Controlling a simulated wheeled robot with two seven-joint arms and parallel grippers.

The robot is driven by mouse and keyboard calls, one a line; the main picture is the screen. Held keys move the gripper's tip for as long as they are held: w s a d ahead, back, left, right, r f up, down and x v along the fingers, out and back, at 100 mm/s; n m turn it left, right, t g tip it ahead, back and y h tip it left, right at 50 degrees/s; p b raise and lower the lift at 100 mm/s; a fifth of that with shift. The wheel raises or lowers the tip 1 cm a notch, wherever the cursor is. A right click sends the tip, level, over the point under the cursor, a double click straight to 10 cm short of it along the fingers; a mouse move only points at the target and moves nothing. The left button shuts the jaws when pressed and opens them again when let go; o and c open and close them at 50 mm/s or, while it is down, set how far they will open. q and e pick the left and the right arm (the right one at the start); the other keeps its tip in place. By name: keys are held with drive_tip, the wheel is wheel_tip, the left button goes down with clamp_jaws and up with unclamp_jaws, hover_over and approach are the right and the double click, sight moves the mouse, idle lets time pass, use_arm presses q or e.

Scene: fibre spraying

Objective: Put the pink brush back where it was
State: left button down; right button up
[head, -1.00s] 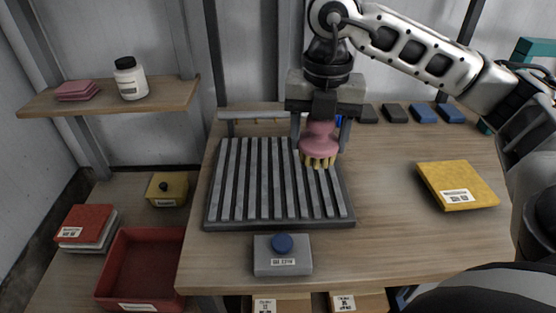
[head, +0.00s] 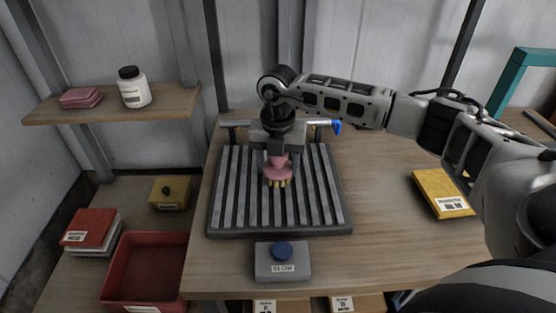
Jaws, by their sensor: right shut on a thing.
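The pink brush (head: 278,171) has a pink body and pale yellow bristles pointing down. My right gripper (head: 280,155) is shut on its upper part and holds it upright over the middle of the grey slatted tray (head: 234,200). The bristles are at or just above the slats; I cannot tell whether they touch. My left gripper is not in view.
A grey box with a blue button (head: 282,262) stands in front of the tray. A yellow packet (head: 441,194) lies at the right of the table. A bar with a blue end (head: 337,127) is behind the tray. A red bin (head: 146,270) stands lower left. The table between tray and packet is clear.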

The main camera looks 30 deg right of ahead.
drive_tip(key=shift+f, duration=0.2)
drive_tip(key=o, duration=0.9)
drive_tip(key=shift+o, duration=0.2)
wheel_tip(320, 180, up, 12)
drive_tip(key=shift+r+b, duration=0.25)
drive_tip(key=shift+b, duration=0.6)
drive_tip(key=shift+f, duration=0.1)
